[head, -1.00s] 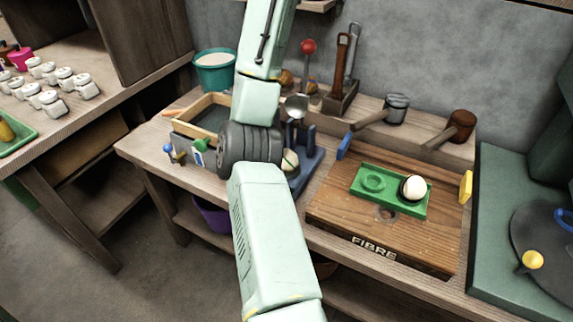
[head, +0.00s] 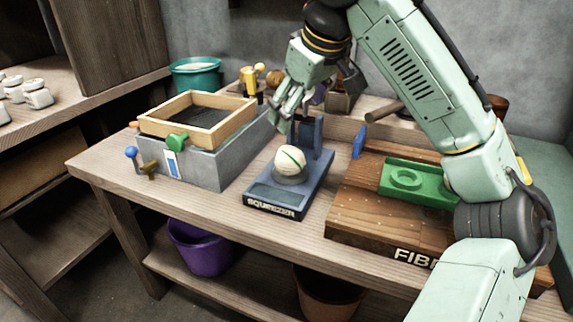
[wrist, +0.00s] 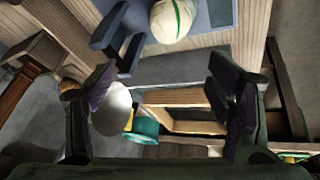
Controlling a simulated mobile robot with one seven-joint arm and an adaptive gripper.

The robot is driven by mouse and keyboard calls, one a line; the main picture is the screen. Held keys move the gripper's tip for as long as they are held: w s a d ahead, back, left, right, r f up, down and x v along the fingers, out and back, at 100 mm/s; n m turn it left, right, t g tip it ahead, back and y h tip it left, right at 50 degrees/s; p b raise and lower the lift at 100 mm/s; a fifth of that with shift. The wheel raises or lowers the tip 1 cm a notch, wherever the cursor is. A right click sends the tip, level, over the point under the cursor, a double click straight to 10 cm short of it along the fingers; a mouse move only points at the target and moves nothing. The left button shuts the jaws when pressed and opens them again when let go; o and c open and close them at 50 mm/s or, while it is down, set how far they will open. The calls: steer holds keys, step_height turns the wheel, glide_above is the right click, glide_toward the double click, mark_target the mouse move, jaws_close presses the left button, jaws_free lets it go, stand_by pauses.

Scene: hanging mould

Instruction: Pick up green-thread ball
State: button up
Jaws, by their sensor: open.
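The green-thread ball (head: 290,162) is cream white with a green stripe. It sits on the blue stand labelled SQUEEZER (head: 262,197), near the stand's middle. The ball also shows at the top of the wrist view (wrist: 172,20). My gripper (head: 284,116) is open and empty, above and behind the ball, beside the squeezer's blue uprights (head: 309,131). In the wrist view my two dark fingers (wrist: 165,95) are spread apart, and the ball lies beyond them, not between them.
A grey box with a wooden frame (head: 205,115) stands left of the squeezer. A wooden FIBRE board (head: 350,225) with a green tray (head: 392,178) lies to its right, partly behind my arm. A teal bucket (head: 196,76) is behind. A purple bucket (head: 200,250) is below the table.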

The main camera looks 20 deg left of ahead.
mark_target(292, 152)
steer(key=shift+g, duration=0.4)
steer(key=f, duration=0.5)
steer(key=f+b, duration=0.1)
steer(key=f, duration=0.1)
steer(key=shift+w+a+f, duration=0.15)
steer(key=shift+a, duration=0.2)
steer(key=shift+b+x, duration=0.3)
steer(key=shift+x, duration=2.4)
steer(key=shift+c, duration=0.2)
steer(key=c, duration=1.4)
steer(key=shift+o, duration=0.2)
